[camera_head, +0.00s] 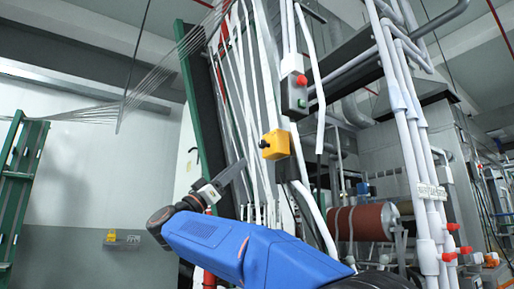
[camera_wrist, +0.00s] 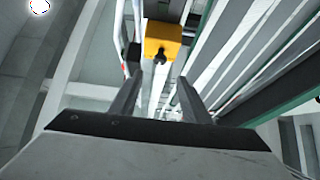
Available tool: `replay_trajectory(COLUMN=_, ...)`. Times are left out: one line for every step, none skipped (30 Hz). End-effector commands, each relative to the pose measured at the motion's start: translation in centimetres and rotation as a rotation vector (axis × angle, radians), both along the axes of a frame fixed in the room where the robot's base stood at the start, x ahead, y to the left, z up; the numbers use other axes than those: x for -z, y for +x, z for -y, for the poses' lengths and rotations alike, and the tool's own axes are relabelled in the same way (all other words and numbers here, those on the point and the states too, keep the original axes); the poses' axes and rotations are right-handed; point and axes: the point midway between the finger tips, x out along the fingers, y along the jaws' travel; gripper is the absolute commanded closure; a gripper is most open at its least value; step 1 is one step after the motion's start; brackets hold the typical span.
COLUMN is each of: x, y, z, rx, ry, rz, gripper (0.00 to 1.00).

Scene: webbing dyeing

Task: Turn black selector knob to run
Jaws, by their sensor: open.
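A yellow box (camera_head: 279,146) with a black selector knob (camera_head: 264,144) on its left face is fixed to white pipework right of centre in the head view. In the wrist view the yellow box (camera_wrist: 163,36) and the knob (camera_wrist: 159,56) show above the space between my fingers. My gripper (camera_head: 238,166) is below and left of the box, apart from it, pointing up to the right. In the wrist view my gripper (camera_wrist: 156,92) has its two fingers spread with nothing between them. The knob's marked position is too small to read.
A grey box (camera_head: 296,94) with a red and a green button is above the yellow box. White webbing strips (camera_head: 236,100) and a green frame (camera_head: 193,90) stand behind my gripper. White pipes (camera_head: 410,140) and a red-brown roller (camera_head: 362,222) are at right. Open room lies left of my arm.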

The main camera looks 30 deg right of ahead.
Motion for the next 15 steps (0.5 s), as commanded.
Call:
replay_trajectory(x=-0.7, y=-0.1, z=0.8, rx=0.003, ry=0.0, rz=0.003, gripper=0.57)
replay_trajectory(x=-1.1, y=0.0, z=1.1, rx=0.002, ry=0.0, rz=0.002, gripper=0.57)
replay_trajectory(x=-1.5, y=0.0, z=1.6, rx=0.002, ry=0.0, rz=0.002, gripper=0.57)
replay_trajectory(x=-1.9, y=0.0, z=2.0, rx=0.002, ry=0.0, rz=0.002, gripper=0.57)
replay_trajectory(x=-2.3, y=0.0, z=2.4, rx=0.002, ry=0.0, rz=0.002, gripper=0.57)
replay_trajectory(x=-2.8, y=0.0, z=2.9, rx=0.002, ry=-0.001, rz=0.002, gripper=0.57)
replay_trajectory(x=-3.2, y=0.0, z=3.2, rx=0.001, ry=-0.001, rz=0.001, gripper=0.57)
replay_trajectory(x=-3.6, y=0.0, z=3.6, rx=0.002, ry=-0.001, rz=0.002, gripper=0.57)
replay_trajectory(x=-4.1, y=0.1, z=4.1, rx=0.002, ry=-0.001, rz=0.002, gripper=0.57)
replay_trajectory(x=-4.4, y=0.1, z=4.5, rx=0.002, ry=-0.001, rz=0.002, gripper=0.57)
replay_trajectory(x=-4.8, y=0.1, z=4.9, rx=0.001, ry=-0.001, rz=0.003, gripper=0.57)
replay_trajectory(x=-5.3, y=0.1, z=5.3, rx=0.001, ry=-0.002, rz=0.001, gripper=0.57)
replay_trajectory(x=-5.7, y=0.1, z=5.7, rx=0.002, ry=-0.001, rz=0.002, gripper=0.57)
replay_trajectory(x=-6.0, y=0.2, z=6.1, rx=0.002, ry=-0.001, rz=0.002, gripper=0.57)
replay_trajectory(x=-6.5, y=0.2, z=6.5, rx=0.001, ry=-0.001, rz=0.001, gripper=0.57)
